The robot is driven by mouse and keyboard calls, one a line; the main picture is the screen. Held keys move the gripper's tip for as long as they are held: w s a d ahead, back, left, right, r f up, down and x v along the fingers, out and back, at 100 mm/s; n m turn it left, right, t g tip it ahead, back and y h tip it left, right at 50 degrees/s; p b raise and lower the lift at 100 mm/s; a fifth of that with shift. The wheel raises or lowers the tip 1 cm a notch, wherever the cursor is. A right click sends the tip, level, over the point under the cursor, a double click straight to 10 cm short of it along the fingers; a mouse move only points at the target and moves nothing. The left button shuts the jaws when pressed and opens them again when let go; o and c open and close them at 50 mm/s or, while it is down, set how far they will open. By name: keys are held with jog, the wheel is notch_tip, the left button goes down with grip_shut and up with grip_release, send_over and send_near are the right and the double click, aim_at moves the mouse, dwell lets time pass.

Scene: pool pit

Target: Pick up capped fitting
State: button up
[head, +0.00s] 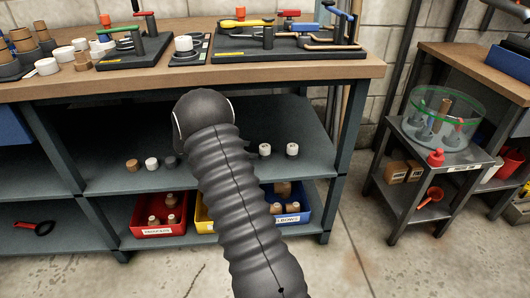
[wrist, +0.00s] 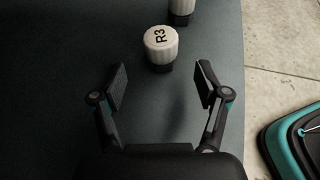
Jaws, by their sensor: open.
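In the wrist view a capped fitting (wrist: 160,47) with a white ribbed cap marked "R3" and a dark lower part stands upright on a dark shelf. A second white-capped fitting (wrist: 181,10) stands beyond it, cut by the top edge. My gripper (wrist: 162,82) is open and empty, with R3 just beyond and roughly between its fingertips, apart from both. In the head view two white-capped fittings (head: 265,150) (head: 292,149) stand on the middle shelf right of my arm; their marks are too small to read. My arm hides my gripper there.
The workbench top (head: 330,69) overhangs the middle shelf (head: 110,177). Several small fittings (head: 152,163) stand left of my arm. Red (head: 158,229) and blue (head: 292,217) bins sit on the lower shelf. A side stand (head: 440,152) is at right, with open floor between.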

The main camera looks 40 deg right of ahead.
aim_at(265, 151)
jog(key=shift+x, duration=3.4)
jog(key=c, duration=1.3)
jog(key=shift+o, duration=0.2)
